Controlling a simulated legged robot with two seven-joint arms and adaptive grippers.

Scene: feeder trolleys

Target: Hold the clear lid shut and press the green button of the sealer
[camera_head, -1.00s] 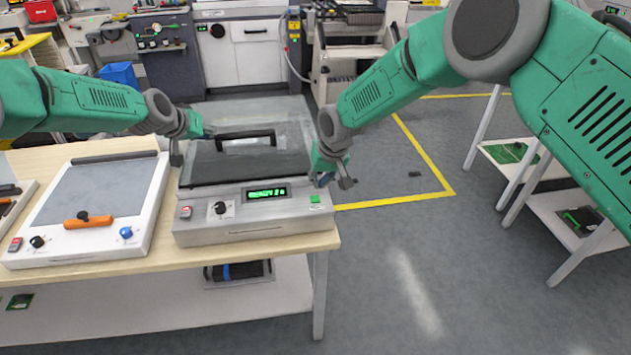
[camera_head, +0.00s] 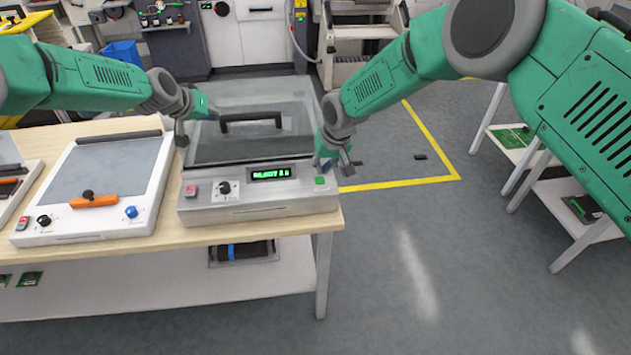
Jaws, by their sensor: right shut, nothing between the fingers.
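The sealer (camera_head: 262,203) is a grey box at the right end of the table, with a lit green display, a black knob and a red switch on its front panel. Its clear lid (camera_head: 262,97) carries a black handle (camera_head: 250,121); I cannot tell whether it is fully down. The green button (camera_head: 320,181) is at the panel's right end.
A second, white device (camera_head: 75,230) with an orange handle (camera_head: 93,201) stands left of the sealer on the wooden table (camera_head: 165,232). Dark rolls (camera_head: 240,251) lie on the shelf below.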

